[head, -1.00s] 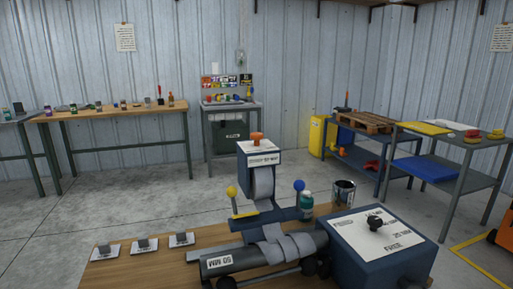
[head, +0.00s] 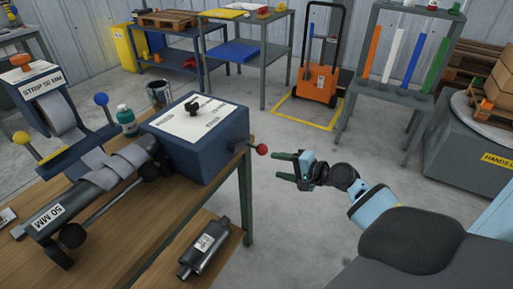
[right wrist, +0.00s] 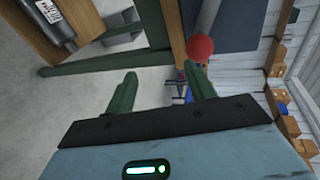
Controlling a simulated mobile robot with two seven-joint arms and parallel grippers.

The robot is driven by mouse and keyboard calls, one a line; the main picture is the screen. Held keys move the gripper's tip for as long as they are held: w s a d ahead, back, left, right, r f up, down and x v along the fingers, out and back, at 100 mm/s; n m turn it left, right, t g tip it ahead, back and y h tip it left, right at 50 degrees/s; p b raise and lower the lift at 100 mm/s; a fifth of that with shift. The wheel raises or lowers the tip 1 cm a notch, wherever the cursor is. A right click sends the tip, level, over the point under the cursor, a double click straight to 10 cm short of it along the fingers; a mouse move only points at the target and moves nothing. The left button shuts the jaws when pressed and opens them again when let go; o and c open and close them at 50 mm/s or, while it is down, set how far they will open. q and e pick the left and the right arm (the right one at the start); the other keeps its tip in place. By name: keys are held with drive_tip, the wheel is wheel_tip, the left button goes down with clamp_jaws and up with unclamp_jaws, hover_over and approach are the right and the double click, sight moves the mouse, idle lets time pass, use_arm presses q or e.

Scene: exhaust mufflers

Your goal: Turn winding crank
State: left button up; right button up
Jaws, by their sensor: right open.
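The winding crank shows as a red ball knob (head: 262,149) on a short light arm at the right side of the blue winder box (head: 205,155). In the right wrist view the red knob (right wrist: 200,47) is close to the tip of the right-hand finger. My right gripper (head: 275,166) is open and empty, just right of the knob, with its green fingers pointing left towards it. The open fingers (right wrist: 160,72) also show in the right wrist view, with the knob outside the middle of the gap. My left gripper is not in view.
A green bottle (head: 126,120) and a can (head: 159,93) stand behind. An orange hand truck (head: 318,82) is on the floor beyond. Floor around my right gripper is clear.

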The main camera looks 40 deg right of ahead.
sight(266, 152)
wheel_tip(266, 152, up, 4)
drive_tip(key=s+a+n+t+h+b, duration=0.1)
drive_tip(key=a+n+t+h+b, duration=0.2)
drive_tip(key=n, duration=1.4)
drive_tip(key=shift+t, duration=0.7)
drive_tip(key=shift+w+d+f+b, duration=0.1)
drive_tip(key=shift+w+b, duration=0.3)
drive_tip(key=shift+w, duration=1.5)
drive_tip(key=shift+w+d+f+b, duration=0.1)
drive_tip(key=shift+w+b, duration=0.3)
drive_tip(key=shift+w, duration=1.45)
drive_tip(key=shift+c, duration=0.3)
clamp_jaws()
